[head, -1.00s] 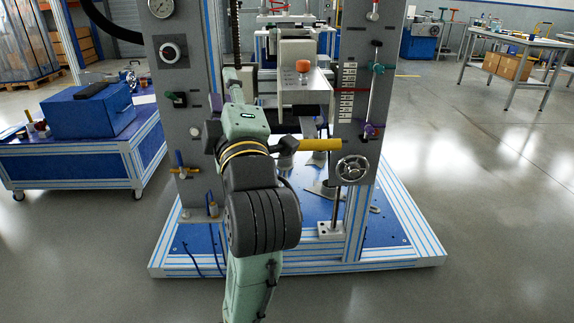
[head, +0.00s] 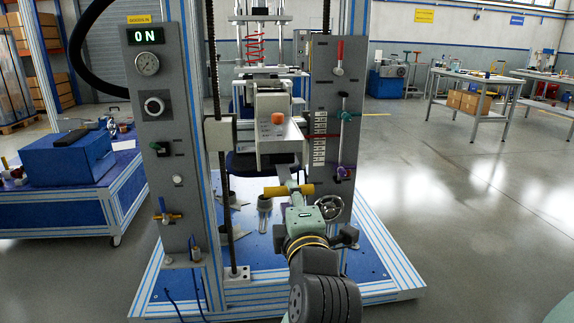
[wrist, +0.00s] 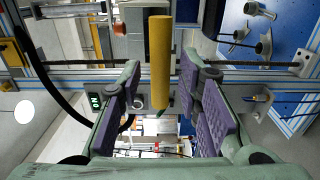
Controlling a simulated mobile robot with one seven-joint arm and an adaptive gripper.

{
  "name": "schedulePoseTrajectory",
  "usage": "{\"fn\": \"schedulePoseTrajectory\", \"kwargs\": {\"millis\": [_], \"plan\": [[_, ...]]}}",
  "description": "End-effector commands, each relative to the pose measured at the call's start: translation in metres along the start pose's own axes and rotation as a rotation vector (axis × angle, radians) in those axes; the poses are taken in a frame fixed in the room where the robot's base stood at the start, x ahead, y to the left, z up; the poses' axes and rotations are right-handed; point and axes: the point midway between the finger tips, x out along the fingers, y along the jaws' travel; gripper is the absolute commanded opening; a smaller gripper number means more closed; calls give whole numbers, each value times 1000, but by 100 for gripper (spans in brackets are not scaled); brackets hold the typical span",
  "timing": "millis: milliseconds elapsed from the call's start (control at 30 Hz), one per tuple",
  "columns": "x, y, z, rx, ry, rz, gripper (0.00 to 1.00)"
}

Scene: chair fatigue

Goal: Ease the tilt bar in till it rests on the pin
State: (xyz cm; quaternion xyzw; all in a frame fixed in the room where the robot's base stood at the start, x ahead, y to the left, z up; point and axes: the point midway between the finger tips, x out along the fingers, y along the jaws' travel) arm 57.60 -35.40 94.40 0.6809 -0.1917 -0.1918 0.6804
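In the wrist view the yellow bar (wrist: 160,62) runs upright in the picture between my finger pads, with a gap on both sides. My gripper (wrist: 160,98) is open, its purple pads spread around the bar's line and not touching it. In the head view my gripper (head: 298,203) is just in front of the bar, partly hidden by my wrist. I cannot make out the pin.
The left panel (head: 165,130) carries a gauge, knobs and a lit ON sign. The blue base (head: 255,250) holds several grey metal pieces.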

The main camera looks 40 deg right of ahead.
Motion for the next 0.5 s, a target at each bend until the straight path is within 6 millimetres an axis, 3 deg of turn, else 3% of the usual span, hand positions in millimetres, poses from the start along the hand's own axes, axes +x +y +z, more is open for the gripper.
{"fn": "schedulePoseTrajectory", "kwargs": {"millis": [300, 500], "plan": [[57, 0, -1, 1, 2, -2, 32], [79, 0, -1, 1, 1, 0, 32]]}}
